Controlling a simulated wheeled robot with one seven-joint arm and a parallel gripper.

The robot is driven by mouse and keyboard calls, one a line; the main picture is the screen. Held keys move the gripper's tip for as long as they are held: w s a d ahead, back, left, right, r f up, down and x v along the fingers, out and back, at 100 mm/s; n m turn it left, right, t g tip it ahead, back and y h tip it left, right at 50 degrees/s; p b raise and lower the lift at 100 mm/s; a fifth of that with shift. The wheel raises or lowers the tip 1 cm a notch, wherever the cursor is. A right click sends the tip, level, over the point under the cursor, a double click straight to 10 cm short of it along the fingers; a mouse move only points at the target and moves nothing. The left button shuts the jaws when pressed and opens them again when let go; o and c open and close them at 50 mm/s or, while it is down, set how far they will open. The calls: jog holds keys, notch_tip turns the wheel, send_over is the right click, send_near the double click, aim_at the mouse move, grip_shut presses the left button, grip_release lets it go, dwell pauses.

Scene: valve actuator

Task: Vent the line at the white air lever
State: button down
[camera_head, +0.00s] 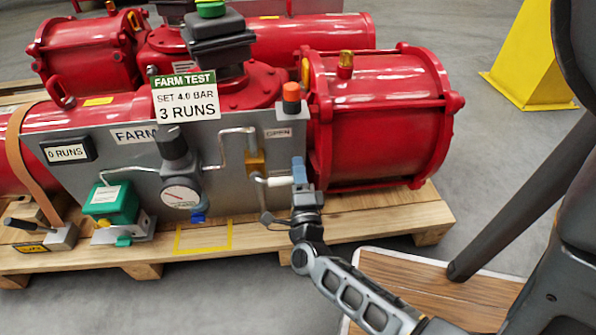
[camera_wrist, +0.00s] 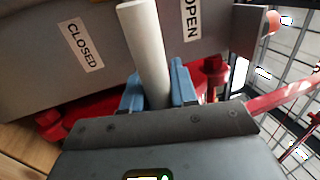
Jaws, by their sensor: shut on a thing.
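The white air lever (camera_head: 279,181) sticks out to the right from below a brass fitting (camera_head: 255,160) on the grey panel (camera_head: 230,200). It lies about level in the head view. My gripper (camera_head: 299,175) is at its free end, with its blue fingers shut on it. In the wrist view the lever (camera_wrist: 146,50) runs up from between the blue fingers (camera_wrist: 158,88), between the "CLOSED" label (camera_wrist: 80,45) and the "OPEN" label (camera_wrist: 191,17). The lever's pivot is hidden in the wrist view. The "OPEN" label (camera_head: 278,133) shows above the lever in the head view.
A round gauge (camera_head: 181,193), too small to read, and a green box (camera_head: 112,203) are left of the lever. An orange-topped button (camera_head: 291,98) is above. Red cylinders (camera_head: 375,115) stand behind.

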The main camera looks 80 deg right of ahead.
jog(key=shift+f, duration=0.2)
jog(key=c, duration=1)
grip_release()
jog(key=shift+r, duration=0.1)
jog(key=p+v, duration=0.1)
jog(key=v, duration=0.6)
jog(key=shift+s+a+p, duration=0.2)
jog(key=shift+a+p, duration=0.1)
jog(key=shift+a, duration=0.05)
jog(key=shift+a, duration=0.1)
jog(key=s+a+r+n+t+y, duration=0.3)
jog(key=s+a+r+n+y, duration=0.2)
jog(key=a+r+n+y, duration=0.8)
jog(key=s+a+r+n+t+y, duration=0.5)
jog(key=a+n, duration=0.4)
jog(key=n, duration=1)
notch_tip(320, 180, up, 33)
jog(key=g+y+p, duration=0.1)
jog(key=p, duration=3.2)
jog(key=shift+s+d+p, duration=0.15)
jog(key=shift+s+p, duration=0.05)
jog(key=shift+p, duration=0.15)
